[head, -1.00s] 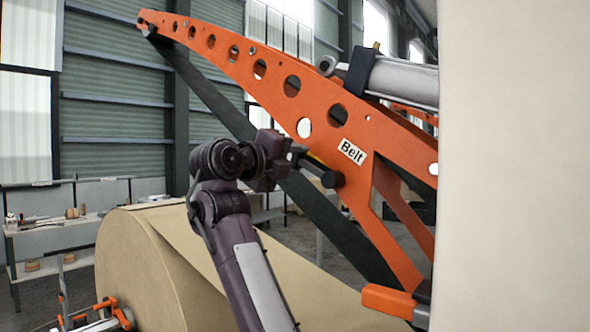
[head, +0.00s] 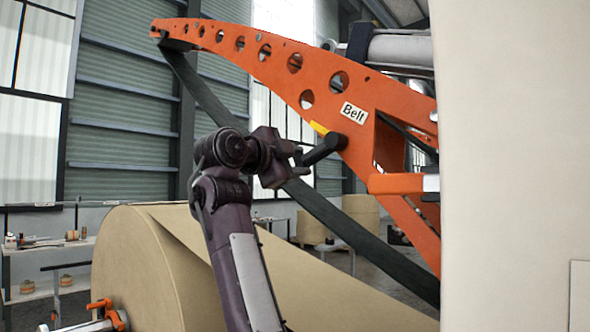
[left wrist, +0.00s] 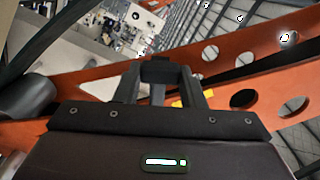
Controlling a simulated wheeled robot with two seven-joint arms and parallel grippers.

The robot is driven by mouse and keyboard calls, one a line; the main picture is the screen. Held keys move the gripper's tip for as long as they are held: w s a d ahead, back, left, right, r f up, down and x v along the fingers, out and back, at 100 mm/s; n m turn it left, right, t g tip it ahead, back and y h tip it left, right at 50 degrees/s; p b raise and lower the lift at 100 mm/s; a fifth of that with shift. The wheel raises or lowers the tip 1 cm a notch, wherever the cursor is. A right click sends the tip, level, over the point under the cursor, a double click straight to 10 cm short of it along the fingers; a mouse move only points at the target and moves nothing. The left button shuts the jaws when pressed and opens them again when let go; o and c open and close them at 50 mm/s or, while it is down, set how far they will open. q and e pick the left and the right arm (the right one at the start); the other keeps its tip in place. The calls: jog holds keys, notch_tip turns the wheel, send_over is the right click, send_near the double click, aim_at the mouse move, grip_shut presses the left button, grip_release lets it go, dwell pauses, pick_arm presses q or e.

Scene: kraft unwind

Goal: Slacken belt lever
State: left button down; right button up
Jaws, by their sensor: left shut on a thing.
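The orange belt arm (head: 275,66), pierced by round holes, slants across the head view. My left gripper (head: 300,161) is shut on the handle's outer end. In the left wrist view its fingers (left wrist: 158,72) close around a dark piece in front of the orange arm (left wrist: 220,100). My right gripper is not in view.
A dark belt (head: 215,105) runs diagonally under the orange arm. A large kraft paper roll (head: 140,262) stands at lower left behind my left arm. A big cream surface (head: 515,150) blocks the right side. Shelves (head: 45,245) stand at the far left.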

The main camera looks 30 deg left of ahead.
pick_arm(q)
jog(key=shift+d+f+n+b, duration=0.25)
jog(key=shift+f+n+b, duration=0.25)
jog(key=shift+n, duration=0.1)
jog(key=shift+d+f+n+b, duration=0.2)
jog(key=shift+f+n+b, duration=0.25)
jog(key=shift+n, duration=0.15)
jog(key=c, duration=0.9)
grip_release()
jog(key=shift+r, duration=0.1)
jog(key=shift+s, duration=0.1)
jog(key=s+b, duration=0.1)
jog(key=s, duration=0.1)
jog(key=s+b, duration=0.1)
jog(key=s, duration=0.2)
jog(key=s+b, duration=0.1)
jog(key=s, duration=0.1)
jog(key=shift+s+a, duration=0.3)
jog(key=shift+s, duration=0.05)
